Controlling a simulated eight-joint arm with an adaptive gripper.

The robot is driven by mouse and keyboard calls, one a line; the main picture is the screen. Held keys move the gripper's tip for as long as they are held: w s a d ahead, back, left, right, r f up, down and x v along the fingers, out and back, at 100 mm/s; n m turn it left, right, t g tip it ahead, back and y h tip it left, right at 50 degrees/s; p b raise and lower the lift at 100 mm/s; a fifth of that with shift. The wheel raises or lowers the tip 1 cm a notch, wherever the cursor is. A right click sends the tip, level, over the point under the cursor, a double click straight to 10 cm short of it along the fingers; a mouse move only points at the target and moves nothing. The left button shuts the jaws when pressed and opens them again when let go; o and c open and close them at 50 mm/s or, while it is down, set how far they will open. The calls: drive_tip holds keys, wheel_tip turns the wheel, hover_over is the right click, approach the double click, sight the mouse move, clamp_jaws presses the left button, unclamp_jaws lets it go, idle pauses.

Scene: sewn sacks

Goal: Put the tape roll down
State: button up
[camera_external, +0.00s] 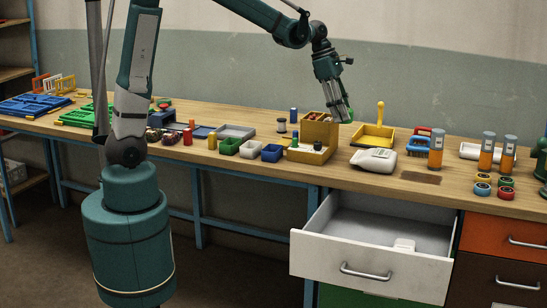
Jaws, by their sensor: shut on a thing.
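My gripper (342,112) is above the back of the workbench, by the yellow wooden box and the yellow dustpan. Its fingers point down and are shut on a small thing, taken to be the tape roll.
The workbench (425,178) has a brown patch near its front edge. Orange-banded cylinders (436,149) stand right. An open white drawer (370,255) juts out below.

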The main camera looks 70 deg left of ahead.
drive_tip(key=s+a+n+t+y+p, duration=0.1)
drive_tip(key=s+a+n+p, duration=0.2)
drive_tip(key=a, duration=1.9)
drive_tip(key=s+a+n+y+p, duration=0.15)
drive_tip(key=s+a, duration=0.25)
drive_tip(key=a, duration=1.7)
drive_tip(key=s+a+f+n+p, duration=0.1)
drive_tip(key=s+a+n+p, duration=0.15)
drive_tip(key=s+a, duration=1.25)
drive_tip(key=s+a+n+p, duration=0.25)
drive_tip(key=s+a, duration=0.95)
drive_tip(key=a, duration=0.6)
drive_tip(key=shift+t+y, duration=0.3)
drive_tip(key=shift+y, duration=0.05)
drive_tip(key=shift+d+f, duration=0.2)
drive_tip(key=shift+f, duration=2.35)
drive_tip(key=shift+f, duration=0.1)
drive_tip(key=shift+f, duration=3.05)
drive_tip(key=shift+f, duration=0.15)
